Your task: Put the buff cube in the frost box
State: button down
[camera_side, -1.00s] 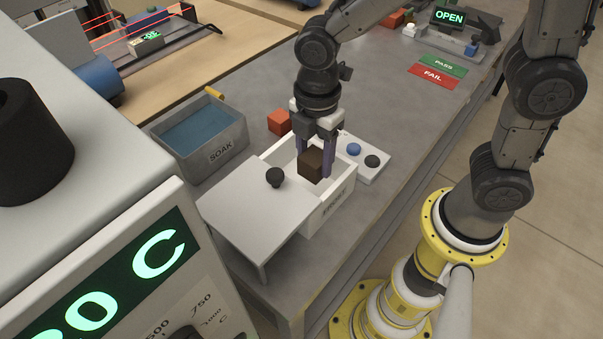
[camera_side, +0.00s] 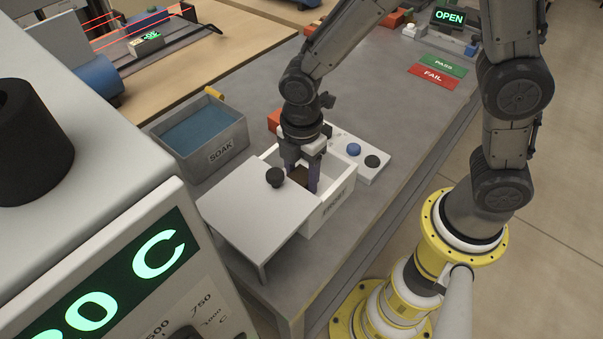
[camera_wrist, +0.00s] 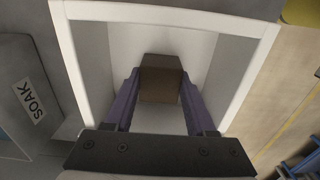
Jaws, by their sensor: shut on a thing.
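The brown cube (camera_wrist: 160,72), which I take for the buff cube, is between the purple fingers of my gripper (camera_wrist: 160,88). My gripper (camera_side: 302,180) is shut on it and reaches down into the open part of the white frost box (camera_side: 340,193). In the side view the cube is mostly hidden by the fingers and lid. In the wrist view the box walls (camera_wrist: 92,55) surround the cube; I cannot tell whether it touches the floor. A pale lid (camera_side: 250,215) with a black knob (camera_side: 275,177) covers the near-left part of the box.
A grey SOAK bin (camera_side: 228,150) with blue contents stands left of the box. A red block (camera_side: 274,120) is behind it. A panel with blue and black buttons (camera_side: 365,172) sits close on the right. Green and red PASS/FAIL mats (camera_side: 438,70) lie farther back.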

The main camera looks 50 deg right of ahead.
aim_at(302, 175)
jog(key=shift+c, duration=1.1)
grip_release()
notch_tip(302, 175, up, 12)
jog(key=s+d+r+m+t, duration=0.2)
jog(key=s+d+m, duration=0.4)
jog(key=m, duration=0.3)
jog(key=s+d+r+m+t, duration=0.3)
jog(key=s+d+m, duration=0.4)
jog(key=d+m, duration=0.1)
jog(key=shift+s+r+m+t, duration=0.3)
jog(key=shift+m, duration=0.2)
